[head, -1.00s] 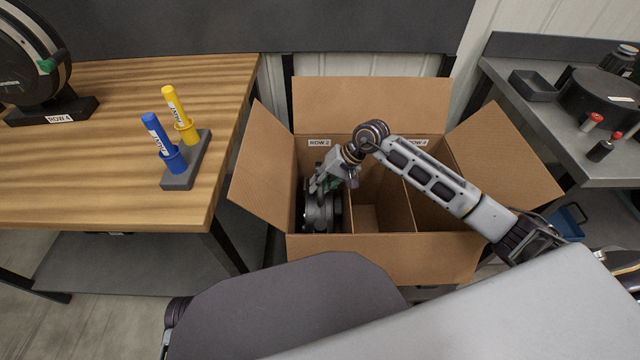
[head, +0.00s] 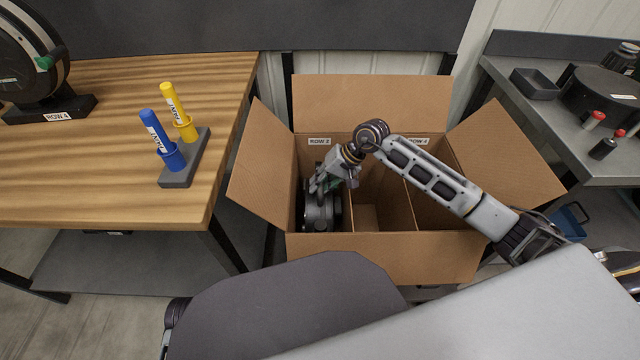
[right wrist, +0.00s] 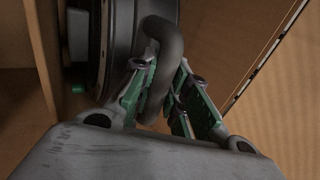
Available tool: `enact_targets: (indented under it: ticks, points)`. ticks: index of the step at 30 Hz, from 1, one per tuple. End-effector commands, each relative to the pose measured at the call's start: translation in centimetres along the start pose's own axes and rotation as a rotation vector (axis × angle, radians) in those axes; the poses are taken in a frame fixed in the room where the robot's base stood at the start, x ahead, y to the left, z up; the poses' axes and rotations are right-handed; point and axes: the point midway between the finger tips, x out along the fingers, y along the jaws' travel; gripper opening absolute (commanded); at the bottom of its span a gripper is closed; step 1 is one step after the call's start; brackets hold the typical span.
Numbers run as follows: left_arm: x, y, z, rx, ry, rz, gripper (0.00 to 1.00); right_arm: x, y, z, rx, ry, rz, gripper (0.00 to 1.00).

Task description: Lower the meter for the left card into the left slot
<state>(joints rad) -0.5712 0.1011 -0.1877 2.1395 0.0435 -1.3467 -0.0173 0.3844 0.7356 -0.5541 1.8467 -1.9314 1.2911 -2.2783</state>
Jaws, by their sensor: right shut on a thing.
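An open cardboard box (head: 380,255) stands on the floor between the tables, with upright dividers inside. A card reading ROW 2 (head: 319,142) is on the back wall of its left slot; a ROW 4 card (head: 416,142) is further right. A dark round seed meter (head: 318,212) is upright inside the left slot, below the rim. My right gripper (head: 322,184) reaches in from above and is shut on the meter's curved handle (right wrist: 168,50), as the right wrist view shows. The meter's underside is hidden, so I cannot tell whether it touches the floor of the slot. My left gripper is not in view.
Another meter (head: 30,60) stands on a wooden table with a ROW 4 card (head: 58,116). A holder (head: 186,165) there carries a blue and a yellow marker. A grey bench (head: 560,140) is at right.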

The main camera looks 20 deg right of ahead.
Motion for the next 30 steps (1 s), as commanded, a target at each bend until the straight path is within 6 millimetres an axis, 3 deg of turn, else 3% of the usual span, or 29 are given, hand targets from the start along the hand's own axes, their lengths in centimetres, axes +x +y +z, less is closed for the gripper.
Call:
enact_targets:
  ticks: [7,8,14,23,30]
  points:
    - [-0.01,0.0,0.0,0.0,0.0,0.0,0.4,-0.09,-0.14,-0.09,-0.002,0.004,-0.003,0.0]
    - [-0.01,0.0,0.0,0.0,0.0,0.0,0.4,-0.09,-0.14,-0.08,-0.002,0.004,-0.003,0.17]
    - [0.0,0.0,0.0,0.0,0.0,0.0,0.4,-0.02,-0.05,-0.04,-0.001,0.002,-0.001,0.41]
    - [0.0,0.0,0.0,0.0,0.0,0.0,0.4,0.27,0.36,0.16,0.003,-0.005,0.007,0.41]
    - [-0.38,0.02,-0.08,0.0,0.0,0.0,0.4,-0.6,-0.28,0.09,0.001,-0.003,0.005,0.41]
